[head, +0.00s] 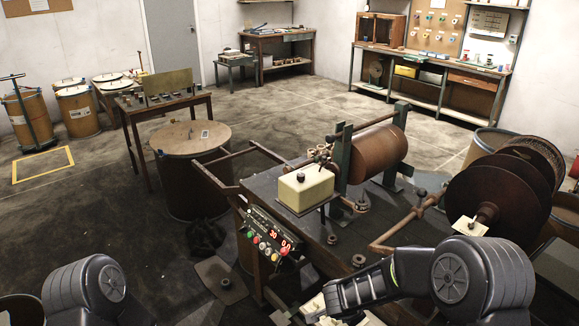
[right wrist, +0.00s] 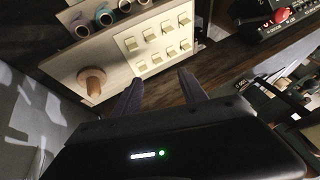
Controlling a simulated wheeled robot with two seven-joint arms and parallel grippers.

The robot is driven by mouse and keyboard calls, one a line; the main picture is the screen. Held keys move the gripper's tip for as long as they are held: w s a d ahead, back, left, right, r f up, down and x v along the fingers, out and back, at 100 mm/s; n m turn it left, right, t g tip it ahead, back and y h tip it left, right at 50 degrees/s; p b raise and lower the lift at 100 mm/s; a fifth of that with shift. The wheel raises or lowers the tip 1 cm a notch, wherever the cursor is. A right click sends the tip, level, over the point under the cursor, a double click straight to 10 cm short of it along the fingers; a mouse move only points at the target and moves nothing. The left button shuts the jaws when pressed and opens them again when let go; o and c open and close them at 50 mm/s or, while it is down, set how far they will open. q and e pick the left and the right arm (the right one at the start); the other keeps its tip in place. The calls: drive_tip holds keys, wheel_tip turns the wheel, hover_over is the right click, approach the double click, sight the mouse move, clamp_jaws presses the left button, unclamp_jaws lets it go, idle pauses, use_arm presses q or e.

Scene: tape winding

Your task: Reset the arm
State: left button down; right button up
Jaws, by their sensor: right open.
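My right arm (head: 365,290) reaches in from the lower right of the head view, over the front of the winding machine's bench. In the right wrist view my right gripper (right wrist: 160,80) is open, with its two dark fingers apart and nothing seen between them. Beyond the fingers is a cream panel (right wrist: 118,52) with rows of switches and a round wooden knob (right wrist: 91,82). I cannot tell whether the fingers touch it. My left arm (head: 85,290) shows only as a dark joint at the lower left of the head view; its gripper is out of frame.
A control box (head: 265,240) with lit red digits and buttons sits on the bench's left side. A cream block (head: 304,188), a brown roller (head: 378,152) and large dark reels (head: 500,195) stand around it. A round-topped drum (head: 190,140) is left; the floor beyond is open.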

drive_tip(key=s+a+f+n+g+y, duration=0.2)
drive_tip(key=s+f, duration=0.3)
drive_tip(key=s, duration=0.5)
drive_tip(key=s+a+f+n+g+y, duration=0.2)
drive_tip(key=s+a+f+n, duration=0.1)
drive_tip(key=s, duration=0.8)
drive_tip(key=s+a+f+n+g+y, duration=0.2)
drive_tip(key=s+f+n, duration=0.2)
drive_tip(key=s+f, duration=0.3)
drive_tip(key=s, duration=0.4)
drive_tip(key=shift+s+a, duration=0.15)
drive_tip(key=shift+s, duration=0.05)
